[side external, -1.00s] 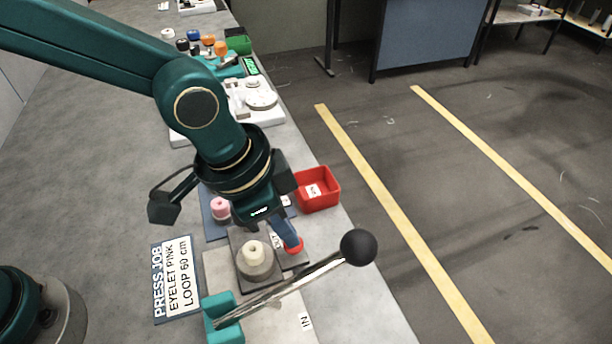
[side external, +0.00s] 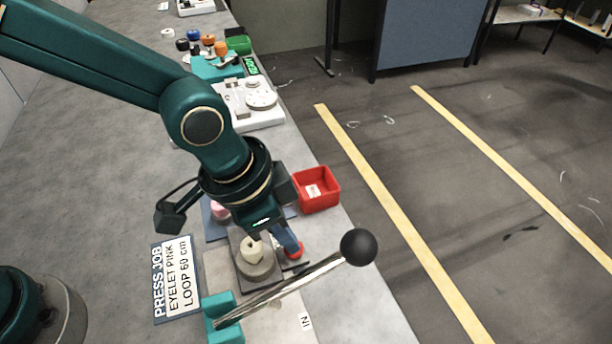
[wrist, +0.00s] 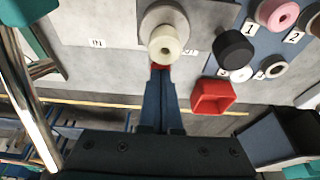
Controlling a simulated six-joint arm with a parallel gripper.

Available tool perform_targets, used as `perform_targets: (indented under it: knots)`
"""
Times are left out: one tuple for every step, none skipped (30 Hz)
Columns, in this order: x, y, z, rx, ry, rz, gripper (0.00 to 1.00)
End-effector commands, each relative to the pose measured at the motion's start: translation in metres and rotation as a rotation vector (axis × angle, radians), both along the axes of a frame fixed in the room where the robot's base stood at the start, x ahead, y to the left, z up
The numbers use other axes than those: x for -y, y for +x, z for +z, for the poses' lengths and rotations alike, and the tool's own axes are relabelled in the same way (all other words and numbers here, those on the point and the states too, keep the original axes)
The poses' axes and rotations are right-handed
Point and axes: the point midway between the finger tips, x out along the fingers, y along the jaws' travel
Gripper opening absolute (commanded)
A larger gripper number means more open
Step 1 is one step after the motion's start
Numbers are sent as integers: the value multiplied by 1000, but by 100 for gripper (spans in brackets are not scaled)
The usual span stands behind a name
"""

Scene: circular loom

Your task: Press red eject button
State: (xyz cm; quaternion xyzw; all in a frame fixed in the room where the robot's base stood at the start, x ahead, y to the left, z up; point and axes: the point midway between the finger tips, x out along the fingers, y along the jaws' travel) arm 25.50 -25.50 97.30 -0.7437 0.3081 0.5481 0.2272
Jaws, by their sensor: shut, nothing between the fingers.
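The red eject button (side external: 296,252) sits on a dark plate beside the press, and its near part is covered by my fingers. My gripper (side external: 291,246) is shut and empty, with its blue fingers pointing down at the button. In the wrist view, the fingertips (wrist: 160,76) overlap the red button (wrist: 160,67); I cannot tell whether they touch it. The press (side external: 255,266) is a round grey base with a cream top, just left of the fingers. It also shows in the wrist view (wrist: 163,30).
A chrome lever with a black ball knob (side external: 358,247) slants close in front of the button from a teal bracket (side external: 222,318). A red bin (side external: 317,190) stands behind. A job sign (side external: 176,280) lies at left. A pink spool (wrist: 283,13) sits on a numbered board.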

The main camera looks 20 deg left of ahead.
Motion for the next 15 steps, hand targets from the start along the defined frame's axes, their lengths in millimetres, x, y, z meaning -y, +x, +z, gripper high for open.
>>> perform_targets:
  knots:
    - [0, 0, -2, -2, 2, 0, 0]
    - [0, 0, -4, -3, 1, 0, 0]
    - [0, 0, -5, -3, 1, 0, 0]
    - [0, 0, -6, -3, 1, 0, 0]
    - [0, 0, -7, -3, 1, 0, 0]
    - [0, 0, -8, -2, 1, 1, 0]
    - [0, 0, -9, -2, 1, 1, 0]
    - [0, 0, -10, -3, 1, 1, 0]
    - [0, -1, -12, -3, 1, 1, 0]
    - [0, -1, -13, -4, 2, 1, 0]
    - [0, 0, -12, -3, 1, 1, 0]
    - [0, 0, -12, -3, 1, 1, 0]
    - [0, 0, -13, -3, 1, 1, 0]
    - [0, 0, -13, -3, 1, 1, 0]
    - [0, 0, -13, -4, 2, 0, 0]
